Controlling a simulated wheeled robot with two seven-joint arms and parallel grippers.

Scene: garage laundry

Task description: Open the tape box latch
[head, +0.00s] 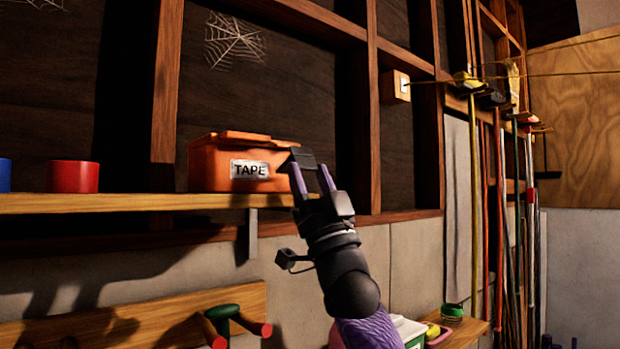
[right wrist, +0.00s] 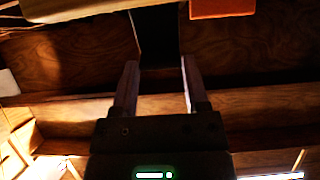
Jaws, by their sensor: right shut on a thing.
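The orange tape box (head: 215,165) with a white "TAPE" label stands on the wooden shelf, near its right end. A strip of orange, seemingly the box (right wrist: 222,8), shows at the top of the right wrist view. My right gripper (head: 311,172) is at the box's right end, with its fingers pointing up. It is shut on a dark, flat piece (head: 301,156), seemingly the latch, which also shows between the fingers in the right wrist view (right wrist: 158,35). I cannot tell whether the lid is loose. My left gripper is not in view.
The shelf (head: 120,203) also bears a red tape roll (head: 73,177) and a blue one (head: 4,175) at left. A wooden stud (head: 372,120) rises behind my gripper. Long-handled tools (head: 500,200) hang at right. A peg rack (head: 150,315) is below the shelf.

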